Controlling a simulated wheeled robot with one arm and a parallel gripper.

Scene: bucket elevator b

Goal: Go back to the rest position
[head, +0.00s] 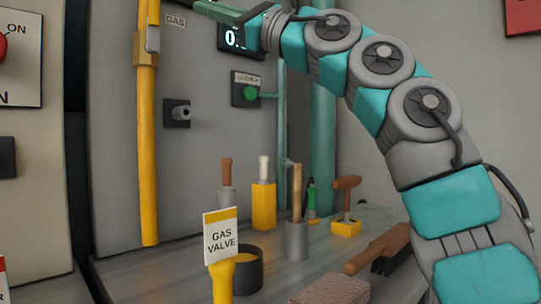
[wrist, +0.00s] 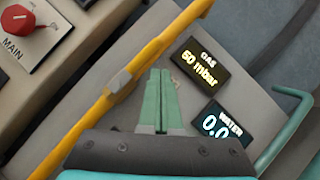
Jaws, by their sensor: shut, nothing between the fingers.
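My gripper (wrist: 160,75) has green fingers, pressed together and empty. In the head view my gripper (head: 205,8) is at the top, raised in front of the grey panel (head: 210,70) and partly cut off by the frame edge. My teal and grey arm reaches up from the lower right. I cannot tell whether the fingers touch anything.
The yellow pipe (head: 147,150) runs down the panel's left side. A green quench button (head: 250,93) and a dark knob (head: 180,114) stick out from it. Below, a bench (head: 150,270) holds several handled tools, a brush (head: 383,250) and a gas valve tag (head: 221,238).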

